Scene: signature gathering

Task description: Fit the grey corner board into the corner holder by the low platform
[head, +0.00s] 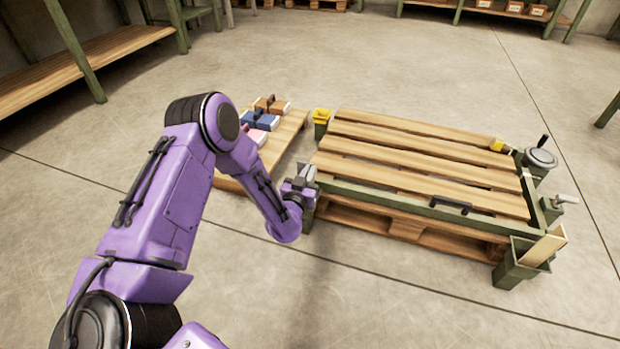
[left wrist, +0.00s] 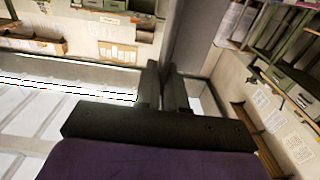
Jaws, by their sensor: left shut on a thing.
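My left gripper (head: 304,176) is at the near left corner of the low platform (head: 420,170), a slatted wooden pallet in a green frame. In the left wrist view my left gripper (left wrist: 166,92) is shut on the grey corner board (left wrist: 197,38), which runs up out of the picture between the fingers. In the head view the board is barely distinguishable from the gripper. A green corner holder (head: 309,216) shows partly at that near left corner, behind my wrist. I cannot tell whether the board touches it. My right gripper is not in view.
A green holder (head: 508,275) at the near right corner bears a pale board (head: 544,248). A yellow-topped post (head: 321,116) stands at the far left corner. A wooden board with several coloured cases (head: 260,120) lies left. A crank wheel (head: 541,157) stands right. The front floor is clear.

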